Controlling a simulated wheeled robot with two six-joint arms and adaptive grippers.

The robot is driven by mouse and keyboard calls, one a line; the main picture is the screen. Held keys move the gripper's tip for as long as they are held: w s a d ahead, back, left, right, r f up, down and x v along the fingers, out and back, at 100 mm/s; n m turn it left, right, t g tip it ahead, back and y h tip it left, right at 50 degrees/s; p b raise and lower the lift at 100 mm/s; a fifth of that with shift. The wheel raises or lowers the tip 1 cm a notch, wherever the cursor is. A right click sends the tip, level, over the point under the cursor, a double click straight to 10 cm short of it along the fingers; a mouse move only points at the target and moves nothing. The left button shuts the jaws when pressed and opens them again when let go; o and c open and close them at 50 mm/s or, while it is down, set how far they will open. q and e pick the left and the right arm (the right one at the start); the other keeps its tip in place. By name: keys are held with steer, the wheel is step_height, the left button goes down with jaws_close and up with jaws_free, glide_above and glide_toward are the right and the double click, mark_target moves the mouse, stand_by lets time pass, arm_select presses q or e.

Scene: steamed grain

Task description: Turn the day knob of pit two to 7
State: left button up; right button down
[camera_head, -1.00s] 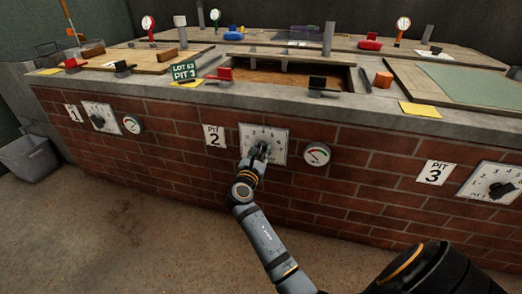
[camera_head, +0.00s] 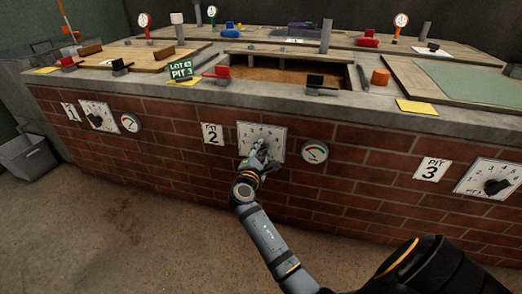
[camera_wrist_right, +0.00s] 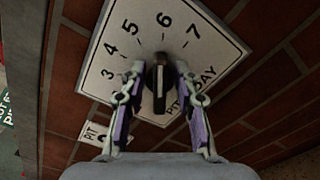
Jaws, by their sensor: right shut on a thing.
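The pit two dial plate (camera_head: 278,135) is a white square on the brick wall, right of the "PIT 2" sign (camera_head: 212,134). In the right wrist view the plate (camera_wrist_right: 105,45) shows the numbers 3 to 7 and the word DAY. Its black day knob (camera_wrist_right: 158,88) has a white line and stands upright in that picture, its upper end towards the 6; the exact reading is unclear. My right gripper (camera_head: 265,150) is at the dial. Its fingers (camera_wrist_right: 159,88) are shut on the knob from both sides. My left gripper is not in view.
A round gauge (camera_head: 315,152) is just right of the dial. Pit three's dial (camera_head: 490,180) is far right and pit one's dial (camera_head: 99,116) far left. The stone ledge (camera_head: 200,93) above carries clips, yellow cards and a green sign (camera_head: 180,70). The floor in front is clear.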

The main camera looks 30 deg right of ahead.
steer(key=m, duration=0.1)
steer(key=m+b, duration=0.1)
steer(key=m, duration=0.1)
steer(key=shift+f, duration=0.4)
steer(key=shift+s+d+f+m+b, duration=0.1)
steer(key=shift+m+b, duration=0.7)
steer(key=shift+m, duration=0.9)
steer(key=c, duration=1.4)
jaws_free()
steer(key=shift+o, duration=0.2)
